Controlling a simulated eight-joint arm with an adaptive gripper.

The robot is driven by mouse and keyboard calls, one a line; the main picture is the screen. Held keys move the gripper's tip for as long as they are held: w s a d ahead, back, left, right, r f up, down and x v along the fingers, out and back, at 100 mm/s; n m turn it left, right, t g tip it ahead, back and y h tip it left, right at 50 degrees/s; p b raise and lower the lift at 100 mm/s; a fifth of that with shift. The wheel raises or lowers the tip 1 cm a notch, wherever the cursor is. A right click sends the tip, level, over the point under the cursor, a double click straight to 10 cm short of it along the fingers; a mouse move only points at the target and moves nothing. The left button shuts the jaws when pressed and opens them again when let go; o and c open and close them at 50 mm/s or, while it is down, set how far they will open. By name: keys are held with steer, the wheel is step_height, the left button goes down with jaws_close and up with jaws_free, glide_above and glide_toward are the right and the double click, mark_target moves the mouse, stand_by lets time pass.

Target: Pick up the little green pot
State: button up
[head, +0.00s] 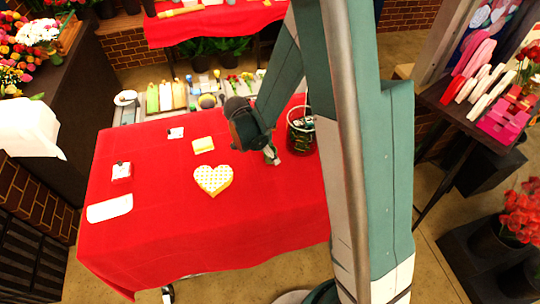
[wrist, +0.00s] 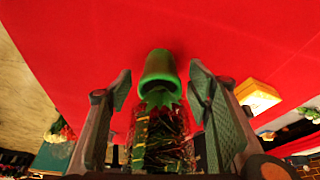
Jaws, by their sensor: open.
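The little green pot (wrist: 160,66) is in the middle of the wrist view, above the red cloth. My gripper (wrist: 160,84) is open, with one finger on each side of the pot and a visible gap to each. A clear container with dark green contents (wrist: 160,140) shows just below the pot in that view. In the head view my gripper (head: 271,154) is low over the red table, beside a dark wire-rimmed basket (head: 300,136). I cannot clearly make out the pot there.
The red-clothed table (head: 255,220) holds a heart-shaped box (head: 212,180), a small yellow box (head: 203,145), a red-and-white box (head: 121,171) and a white card (head: 110,208). The front of the table is clear.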

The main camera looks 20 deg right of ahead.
steer(key=c, duration=1.2)
steer(key=shift+r, duration=0.2)
steer(key=shift+r, duration=4.8)
